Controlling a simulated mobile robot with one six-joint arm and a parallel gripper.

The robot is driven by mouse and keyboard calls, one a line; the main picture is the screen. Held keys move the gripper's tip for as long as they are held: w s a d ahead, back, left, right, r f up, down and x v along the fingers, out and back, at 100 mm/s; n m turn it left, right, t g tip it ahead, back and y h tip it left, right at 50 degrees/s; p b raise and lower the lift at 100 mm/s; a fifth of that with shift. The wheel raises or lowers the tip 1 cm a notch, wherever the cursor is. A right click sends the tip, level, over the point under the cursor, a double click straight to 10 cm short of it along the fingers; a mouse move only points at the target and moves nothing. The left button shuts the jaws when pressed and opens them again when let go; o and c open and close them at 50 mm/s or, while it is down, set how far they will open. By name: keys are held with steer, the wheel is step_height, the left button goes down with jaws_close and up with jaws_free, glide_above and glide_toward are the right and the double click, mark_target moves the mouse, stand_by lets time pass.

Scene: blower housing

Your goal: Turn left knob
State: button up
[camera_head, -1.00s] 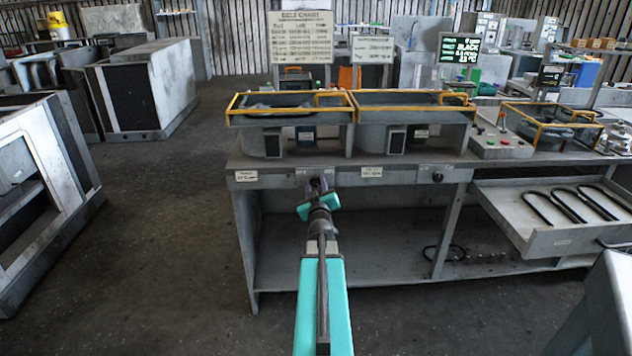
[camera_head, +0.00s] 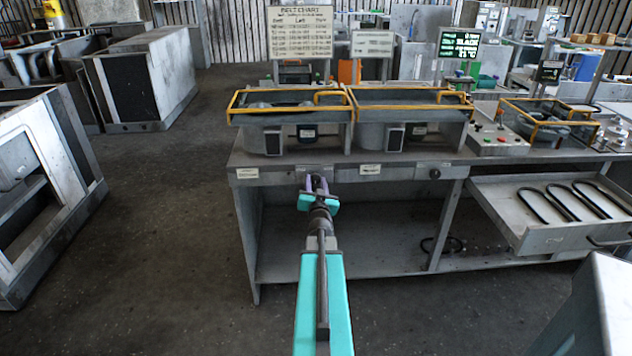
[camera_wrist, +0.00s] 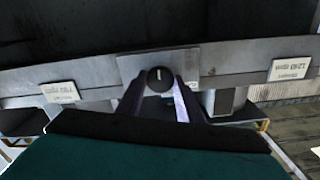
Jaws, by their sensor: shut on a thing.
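The left knob (camera_wrist: 160,79) is a dark round knob with a pale line on its face, on the front panel of the grey bench (camera_head: 400,172). The line stands about upright in the wrist view. My gripper (camera_head: 317,183) reaches the panel at the left part of the bench and hides this knob in the head view. In the wrist view my gripper (camera_wrist: 160,82) has one finger on each side of the knob and is shut on it. The right knob (camera_head: 435,174) is dark and stands free farther right.
White labels (camera_head: 247,173) sit along the panel. Two grey housings with yellow rims (camera_head: 290,108) stand on the bench top. An open drawer (camera_head: 550,237) with black belts juts out at the right. The floor (camera_head: 170,230) at left is clear.

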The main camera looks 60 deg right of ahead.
steer(key=shift+a+f, duration=0.1)
steer(key=shift+f, duration=0.15)
steer(key=o, duration=1.1)
steer(key=shift+c, duration=0.2)
steer(key=shift+r, duration=0.1)
steer(key=p+v, duration=0.1)
steer(key=v, duration=0.5)
steer(key=shift+r, duration=0.2)
steer(key=a+p, duration=0.1)
steer(key=p, duration=0.3)
steer(key=shift+s, duration=0.4)
